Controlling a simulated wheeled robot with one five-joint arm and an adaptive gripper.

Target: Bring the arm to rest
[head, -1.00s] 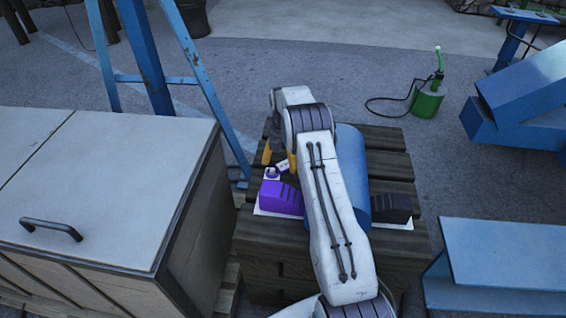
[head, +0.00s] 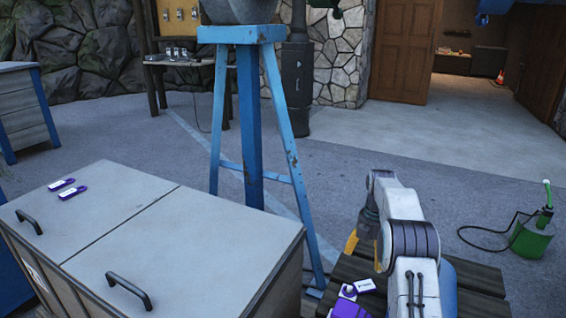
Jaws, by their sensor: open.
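My gripper (head: 364,249) hangs at the end of my white and grey arm, fingers pointing down, at lower right in the head view. Its yellow fingers are apart and nothing shows between them. It is over the left part of a dark wooden pallet-like stand (head: 480,285). Just below the fingers on the stand are a small white-labelled purple piece (head: 366,285) and a purple block (head: 350,309), cut off by the lower frame edge. My arm hides most of a blue rounded thing (head: 449,292) on the stand.
A grey chest (head: 160,215) with two handles stands at left, two purple-and-white tags (head: 68,189) on its lid. A tall blue stand (head: 250,130) rises behind it. A green pump can (head: 533,235) with a hose stands at right.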

